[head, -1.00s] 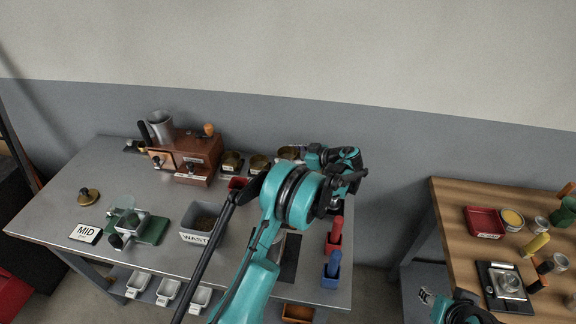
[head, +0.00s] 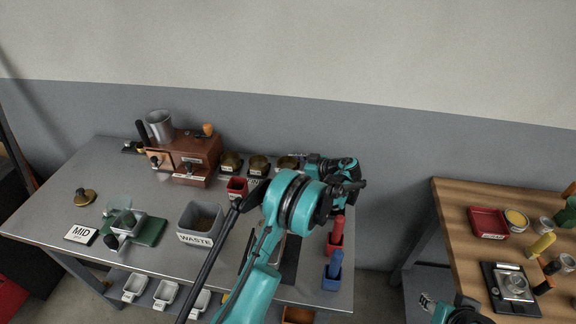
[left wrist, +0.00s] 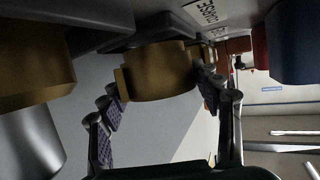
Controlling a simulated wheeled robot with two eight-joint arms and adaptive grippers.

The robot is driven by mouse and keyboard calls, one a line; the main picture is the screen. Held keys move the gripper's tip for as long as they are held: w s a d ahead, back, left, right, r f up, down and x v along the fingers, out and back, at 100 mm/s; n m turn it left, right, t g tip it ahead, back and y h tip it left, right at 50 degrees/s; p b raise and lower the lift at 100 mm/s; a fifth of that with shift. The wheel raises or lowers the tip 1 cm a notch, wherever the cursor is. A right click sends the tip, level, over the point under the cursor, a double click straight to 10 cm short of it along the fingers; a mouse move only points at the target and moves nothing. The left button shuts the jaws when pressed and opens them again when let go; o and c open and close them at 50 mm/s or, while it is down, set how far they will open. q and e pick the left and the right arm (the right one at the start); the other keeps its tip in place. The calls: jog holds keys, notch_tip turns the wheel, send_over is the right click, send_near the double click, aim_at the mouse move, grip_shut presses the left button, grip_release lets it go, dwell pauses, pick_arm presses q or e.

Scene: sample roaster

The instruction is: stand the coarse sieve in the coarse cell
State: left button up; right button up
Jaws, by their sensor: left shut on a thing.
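The brass, cup-like coarse sieve (head: 287,163) is at the right end of a row of three in the head view. My left gripper (head: 300,161) reaches it from the right and is shut on it. In the left wrist view the sieve (left wrist: 158,72) sits between the two fingers of the gripper (left wrist: 160,108). The view is tipped over, with a label reading COARSE (left wrist: 207,12) upside down beside dark holder walls (left wrist: 178,30) at the sieve's base. I cannot tell whether the sieve rests fully in the cell.
Two other brass sieves (head: 231,162) (head: 259,165) stand to the left, near the wooden grinder (head: 190,158). A red cup (head: 237,188), the grey WASTE bin (head: 200,223), and red (head: 337,237) and blue (head: 332,273) holders stand nearer.

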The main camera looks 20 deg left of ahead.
pick_arm(q)
jog(key=o, duration=1.3)
jog(key=shift+f, duration=0.25)
jog(key=shift+s, duration=0.1)
jog(key=shift+r+p, duration=0.4)
jog(key=shift+p, duration=0.05)
jog(key=p+v, duration=0.3)
jog(key=v, duration=0.8)
jog(key=s+a+r+m+t+h, duration=0.1)
jog(key=s+r+m+h, duration=0.4)
jog(key=r, duration=0.3)
jog(key=s+d+m+t+h, duration=0.1)
jog(key=s+d+m+h, duration=0.1)
jog(key=s, duration=0.7)
jog(key=s+d+m+t+h, duration=0.2)
jog(key=s+m, duration=0.3)
jog(key=s, duration=0.4)
jog(key=s+d+m+t+h, duration=0.1)
jog(key=s+d+m+h, duration=0.2)
jog(key=s, duration=0.7)
jog(key=shift+r+m+h, duration=0.4)
jog(key=shift+m+h, duration=0.3)
